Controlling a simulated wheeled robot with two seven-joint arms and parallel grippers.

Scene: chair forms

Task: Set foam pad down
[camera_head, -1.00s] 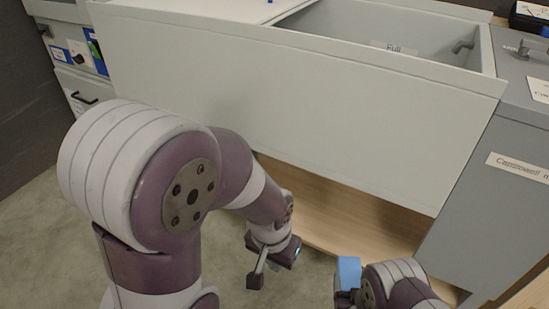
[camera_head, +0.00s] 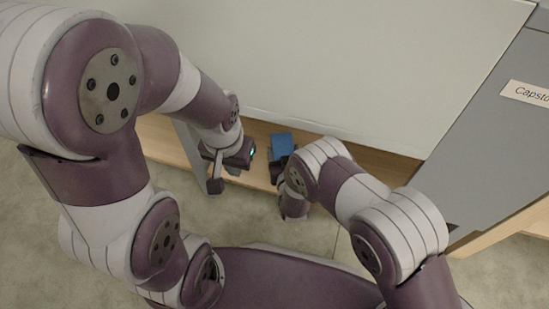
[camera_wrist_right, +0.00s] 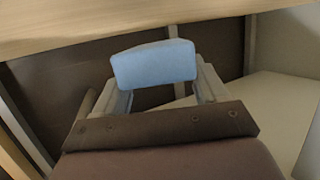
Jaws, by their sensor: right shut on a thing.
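The blue foam pad (camera_head: 282,145) shows near the lower edge of the grey panel in the head view. It also shows upright in the right wrist view (camera_wrist_right: 153,64), between the two fingers. My right gripper (camera_head: 279,163) is shut on the foam pad and holds it in front of the low wooden shelf (camera_head: 375,163). Whether the pad touches the shelf cannot be told. My left gripper (camera_head: 216,178) is to the left of the pad, near the shelf's front edge. Its fingers are partly hidden, and I see nothing in it.
The large pale grey panel (camera_head: 330,70) hangs over the shelf and hides its back. A grey cabinet side (camera_head: 480,140) with a label stands at the right. A light wooden board (camera_wrist_right: 110,25) crosses the top of the right wrist view.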

